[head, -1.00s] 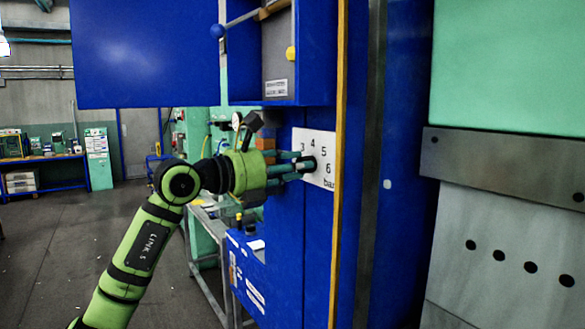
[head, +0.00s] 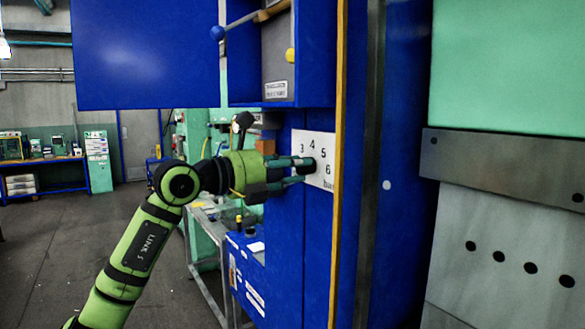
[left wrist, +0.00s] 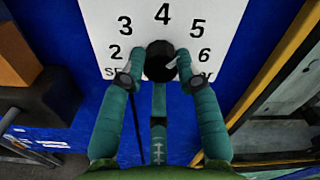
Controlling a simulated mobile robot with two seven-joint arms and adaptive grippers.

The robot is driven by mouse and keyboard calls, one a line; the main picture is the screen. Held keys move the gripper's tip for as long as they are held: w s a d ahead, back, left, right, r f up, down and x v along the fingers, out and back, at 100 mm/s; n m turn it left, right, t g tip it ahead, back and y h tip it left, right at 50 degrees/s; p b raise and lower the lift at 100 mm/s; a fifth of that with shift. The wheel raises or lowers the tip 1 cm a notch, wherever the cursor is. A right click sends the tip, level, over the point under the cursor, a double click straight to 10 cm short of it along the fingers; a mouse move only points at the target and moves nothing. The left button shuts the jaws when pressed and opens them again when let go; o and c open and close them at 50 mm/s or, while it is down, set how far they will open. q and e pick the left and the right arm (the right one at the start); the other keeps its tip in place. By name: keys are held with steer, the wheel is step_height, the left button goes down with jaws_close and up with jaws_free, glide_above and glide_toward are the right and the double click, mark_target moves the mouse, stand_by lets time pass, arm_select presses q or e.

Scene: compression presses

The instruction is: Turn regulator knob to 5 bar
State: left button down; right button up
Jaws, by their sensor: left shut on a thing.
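The regulator knob (left wrist: 158,61) is black and round, with a light pointer mark on its right part. It sits on a white scale plate (left wrist: 100,15) numbered 2 to 6. The mark slants up and right, toward the side of 5 and 6; its exact reading is hard to tell. My left gripper (left wrist: 161,58) is shut on the knob, one finger on each side. In the head view the left gripper (head: 304,168) reaches in from the left to the scale plate (head: 322,147), and its fingers partly hide the knob. My right gripper is not in view.
The plate is on a blue press cabinet (head: 283,235). A blue box with an open front (head: 315,55) juts out above my gripper. A yellow strip (head: 339,130) runs upright right of the plate. Floor (head: 50,260) is clear at the left.

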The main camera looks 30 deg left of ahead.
arm_select(q)
steer(key=shift+s+a+r, duration=0.1)
steer(key=shift+a+r, duration=0.1)
steer(key=shift+r, duration=0.25)
steer(key=c, duration=1)
jaws_free()
steer(key=shift+o, duration=0.5)
steer(key=shift+d+f, duration=0.1)
steer(key=shift+f, duration=0.1)
steer(key=v, duration=1.2)
steer(key=shift+d, duration=0.1)
